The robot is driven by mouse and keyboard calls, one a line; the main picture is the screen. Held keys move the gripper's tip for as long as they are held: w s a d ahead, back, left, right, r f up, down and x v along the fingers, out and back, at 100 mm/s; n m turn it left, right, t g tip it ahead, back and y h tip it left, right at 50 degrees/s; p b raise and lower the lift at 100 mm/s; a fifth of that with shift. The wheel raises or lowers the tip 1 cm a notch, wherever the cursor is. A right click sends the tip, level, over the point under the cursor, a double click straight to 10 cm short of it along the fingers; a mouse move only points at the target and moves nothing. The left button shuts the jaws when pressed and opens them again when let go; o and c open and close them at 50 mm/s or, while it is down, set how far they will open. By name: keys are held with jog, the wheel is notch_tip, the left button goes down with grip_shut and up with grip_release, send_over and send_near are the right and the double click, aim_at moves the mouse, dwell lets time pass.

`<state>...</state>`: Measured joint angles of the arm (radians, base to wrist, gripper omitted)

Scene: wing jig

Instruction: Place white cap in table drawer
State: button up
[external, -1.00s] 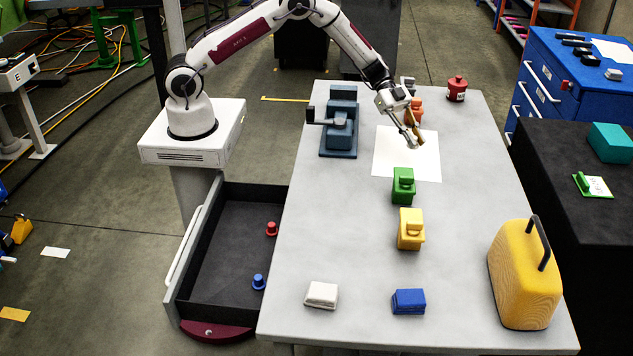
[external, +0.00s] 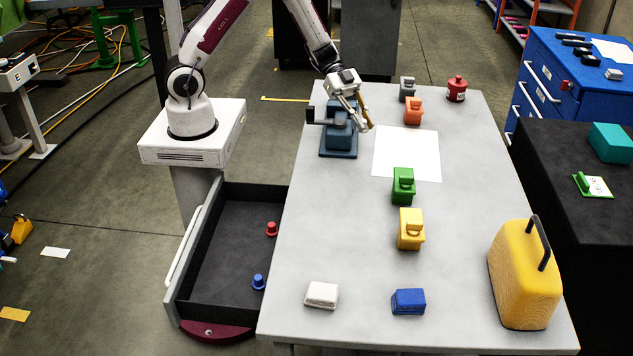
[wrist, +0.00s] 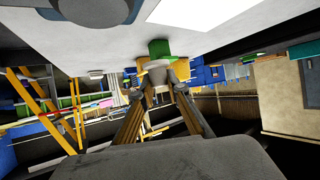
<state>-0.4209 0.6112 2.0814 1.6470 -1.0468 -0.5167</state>
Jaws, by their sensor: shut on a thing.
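My gripper (external: 365,127) is over the table beside the dark blue vise, above the left edge of the white sheet. It is shut on a small pale thing, which looks like the white cap (wrist: 157,76), between the fingertips in the wrist view (wrist: 157,90). The cap is too small to make out in the external view. The table drawer (external: 215,265) is pulled open at the table's left side. A red cap (external: 272,229) and a blue cap (external: 258,282) stand inside it near its right wall.
Green (external: 403,187), yellow (external: 410,230), white (external: 321,295) and blue (external: 408,301) blocks stand on the table. A yellow case (external: 524,275) is at the front right. The drawer's left half is clear.

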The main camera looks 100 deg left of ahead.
jog(key=s+d+r, duration=0.3)
jog(key=s+r, duration=0.1)
jog(key=s, duration=0.3)
jog(key=m+g+h, duration=0.2)
jog(key=m+g, duration=0.6)
send_over(255, 256)
notch_tip(255, 256, down, 18)
jog(key=shift+w+d, duration=0.1)
jog(key=shift+f, duration=0.15)
jog(key=shift+f, duration=2.8)
jog(key=shift+f, duration=0.15)
jog(key=shift+f, duration=1.95)
